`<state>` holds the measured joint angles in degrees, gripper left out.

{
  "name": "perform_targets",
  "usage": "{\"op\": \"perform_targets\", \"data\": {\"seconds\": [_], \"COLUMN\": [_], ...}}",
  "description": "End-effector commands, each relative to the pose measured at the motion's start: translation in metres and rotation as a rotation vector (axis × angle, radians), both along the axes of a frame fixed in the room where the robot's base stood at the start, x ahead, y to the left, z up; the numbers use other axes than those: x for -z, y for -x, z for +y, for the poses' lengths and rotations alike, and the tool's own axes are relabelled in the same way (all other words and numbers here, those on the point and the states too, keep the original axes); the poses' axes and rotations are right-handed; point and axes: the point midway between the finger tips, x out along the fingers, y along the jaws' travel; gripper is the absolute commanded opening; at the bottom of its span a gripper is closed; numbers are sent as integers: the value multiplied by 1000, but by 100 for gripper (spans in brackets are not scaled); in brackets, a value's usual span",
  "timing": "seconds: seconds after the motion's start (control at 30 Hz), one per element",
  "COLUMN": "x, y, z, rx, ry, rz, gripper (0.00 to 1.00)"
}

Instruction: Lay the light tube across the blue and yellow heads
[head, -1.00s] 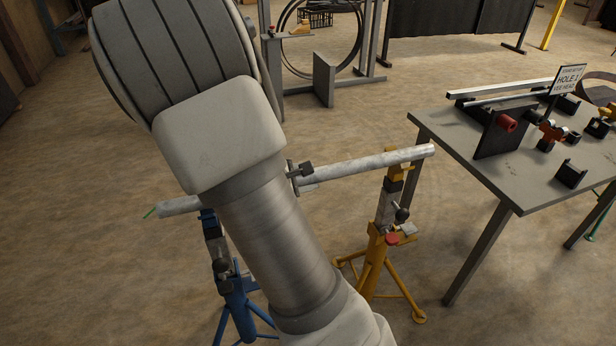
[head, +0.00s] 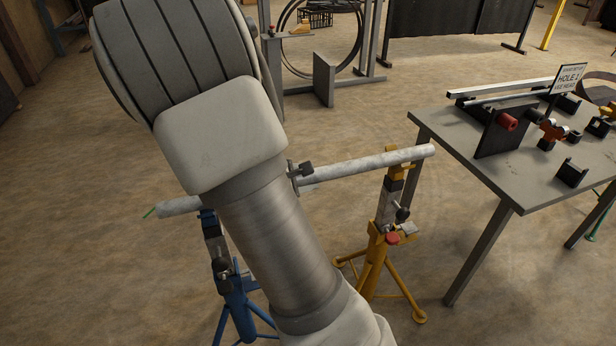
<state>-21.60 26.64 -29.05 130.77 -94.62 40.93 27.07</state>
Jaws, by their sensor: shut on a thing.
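The light tube (head: 370,162) is a long pale pipe lying nearly level, its right end slightly higher in the picture. Its right part crosses the head of the yellow stand (head: 377,250). Its left end shows above the head of the blue stand (head: 236,293), with a green strip at the tip. I cannot tell whether the tube touches either head. My gripper (head: 299,176) is shut on the tube near its middle; only a small dark part of it shows. My arm hides the tube's middle and most of the gripper.
A grey steel table (head: 545,170) stands at the right with black brackets, a red part, an orange part and a sign (head: 569,78) reading "HOLE 1". A frame with hoops (head: 322,40) stands at the back. Open floor lies left and behind the stands.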

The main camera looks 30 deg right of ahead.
Motion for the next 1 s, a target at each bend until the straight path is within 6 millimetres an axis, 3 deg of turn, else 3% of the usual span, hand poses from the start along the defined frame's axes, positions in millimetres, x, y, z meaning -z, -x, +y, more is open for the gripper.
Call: {"op": "perform_targets", "data": {"seconds": [1.0], "x": [8], "y": [-1], "z": [-1], "rx": [1], "ry": [3], "rz": [-3], "gripper": [0]}}
